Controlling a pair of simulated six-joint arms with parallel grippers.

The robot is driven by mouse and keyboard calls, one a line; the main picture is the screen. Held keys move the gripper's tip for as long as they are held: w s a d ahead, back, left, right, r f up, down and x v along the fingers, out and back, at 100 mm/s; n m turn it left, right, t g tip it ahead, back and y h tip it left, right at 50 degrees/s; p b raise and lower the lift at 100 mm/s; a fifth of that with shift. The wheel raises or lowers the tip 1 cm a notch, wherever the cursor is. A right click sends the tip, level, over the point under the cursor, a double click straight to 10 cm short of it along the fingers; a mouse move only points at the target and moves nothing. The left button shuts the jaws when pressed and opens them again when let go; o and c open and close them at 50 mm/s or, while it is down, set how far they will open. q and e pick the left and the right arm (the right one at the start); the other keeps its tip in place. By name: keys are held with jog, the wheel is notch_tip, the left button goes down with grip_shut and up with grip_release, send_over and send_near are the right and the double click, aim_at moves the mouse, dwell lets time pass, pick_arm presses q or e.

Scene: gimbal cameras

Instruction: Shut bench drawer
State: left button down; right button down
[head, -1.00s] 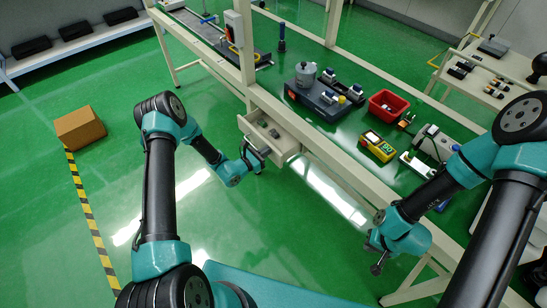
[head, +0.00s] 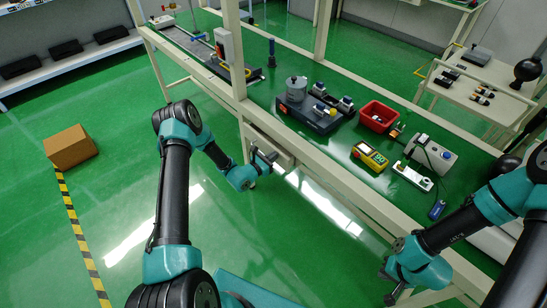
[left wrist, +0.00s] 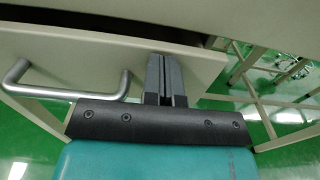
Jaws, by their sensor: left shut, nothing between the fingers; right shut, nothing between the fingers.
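The bench drawer (head: 258,139) is under the near edge of the workbench, its inside no longer visible in the head view. In the left wrist view its pale front (left wrist: 205,65) fills the upper part, with a metal bar handle (left wrist: 70,93) at the left. My left gripper (head: 268,160) is shut and empty at the drawer front. In the wrist view its fingers (left wrist: 167,77) are against or very close to the front, right of the handle. My right gripper (head: 393,292) is shut and empty, low at the right, away from the drawer.
A bench leg stands beside the drawer. A cardboard box (head: 70,147) lies on the green floor at the left. The floor before the drawer is clear.

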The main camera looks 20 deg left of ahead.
aim_at(271, 148)
pick_arm(q)
jog(key=v, duration=1.4)
jog(key=shift+a, duration=0.1)
jog(key=a+n, duration=0.1)
jog(key=n, duration=0.5)
jog(key=w+a+n, duration=0.1)
jog(key=n, duration=0.5)
jog(key=a+n, duration=0.1)
jog(key=n, duration=0.5)
jog(key=shift+w+a+r, duration=0.15)
jog(key=shift+w+a, duration=0.1)
jog(key=shift+w, duration=0.05)
jog(key=shift+w, duration=0.15)
jog(key=x, duration=1.3)
jog(key=shift+w+d, duration=0.25)
jog(key=shift+w, duration=0.05)
